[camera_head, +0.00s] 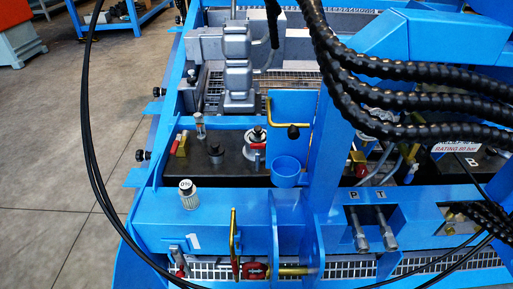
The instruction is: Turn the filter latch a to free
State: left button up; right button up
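Neither of my grippers is in the head view. No part is plainly labelled as filter latch a, and I cannot tell which one it is. A silver cap with a red part (255,138) sits on the dark tank top, left of a blue cup (286,170). A yellow and red upright lever (234,245) stands at the front of the blue frame. A red round part (255,271) with a brass rod (292,271) sits just right of it. A small white-topped cylinder (188,194) stands on the blue frame at the left.
Thick black ribbed hoses (400,98) cross the upper right. A thin black cable (88,140) loops down the left side. A blue upright plate (325,140) stands mid-frame. Grey floor (60,140) lies open at the left, with a blue bench (125,20) at the back.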

aim_at(258, 146)
jog(key=k+j+u, duration=0.1)
jog(key=u, duration=0.35)
jog(key=j+u, duration=0.3)
jog(key=u, duration=0.15)
jog(key=j+u, duration=0.25)
jog(key=u, duration=0.2)
